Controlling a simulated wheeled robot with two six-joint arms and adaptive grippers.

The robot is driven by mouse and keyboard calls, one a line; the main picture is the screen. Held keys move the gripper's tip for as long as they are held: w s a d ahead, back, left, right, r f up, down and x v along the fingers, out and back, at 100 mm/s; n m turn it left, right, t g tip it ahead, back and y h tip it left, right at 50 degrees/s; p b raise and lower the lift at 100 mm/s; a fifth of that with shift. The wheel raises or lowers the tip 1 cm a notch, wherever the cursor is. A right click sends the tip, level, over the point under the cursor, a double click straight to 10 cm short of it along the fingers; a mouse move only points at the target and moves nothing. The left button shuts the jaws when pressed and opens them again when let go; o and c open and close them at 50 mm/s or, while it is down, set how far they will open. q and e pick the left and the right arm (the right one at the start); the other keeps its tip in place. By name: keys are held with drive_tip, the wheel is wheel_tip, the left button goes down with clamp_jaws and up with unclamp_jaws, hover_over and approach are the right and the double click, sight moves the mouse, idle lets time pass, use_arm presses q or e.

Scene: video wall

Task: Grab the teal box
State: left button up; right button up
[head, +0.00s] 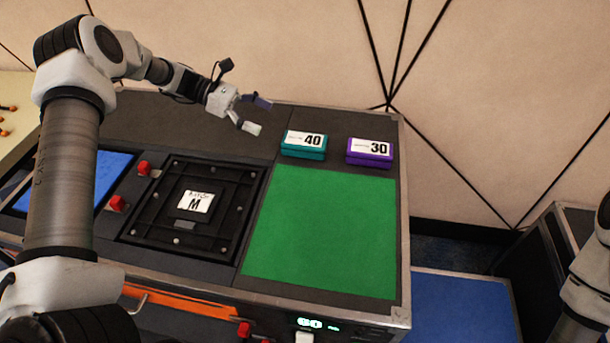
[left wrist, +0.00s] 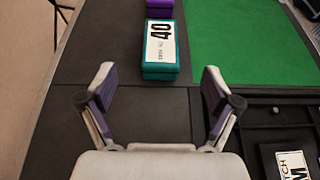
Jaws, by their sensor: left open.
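The teal box (head: 304,144) has a white label reading 40 and sits on the dark bench top, just behind the green mat. In the left wrist view the teal box (left wrist: 162,50) lies straight ahead, centred between the fingers and beyond their tips. My left gripper (head: 256,114) is open and empty, to the left of the teal box in the head view and apart from it. The same gripper (left wrist: 158,84) shows both fingers spread in the left wrist view. My right gripper is not in view.
A purple box (head: 370,152) labelled 30 sits to the right of the teal box. The green mat (head: 322,235) is bare. A black framed fixture (head: 170,235) with a label M and red knobs (head: 117,203) stand to its left. A wall (head: 300,50) rises behind the bench.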

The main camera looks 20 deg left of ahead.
sight(289, 137)
use_arm(q)
wheel_tip(289, 137, down, 3)
drive_tip(key=shift+f+b, duration=0.1)
drive_tip(key=shift+b, duration=0.35)
drive_tip(key=shift+w+d+f, duration=0.15)
drive_tip(key=shift+d, duration=0.1)
drive_tip(key=x, duration=0.7)
drive_tip(key=shift+d+r, duration=0.2)
drive_tip(key=shift+d, duration=0.05)
drive_tip(key=c, duration=1.4)
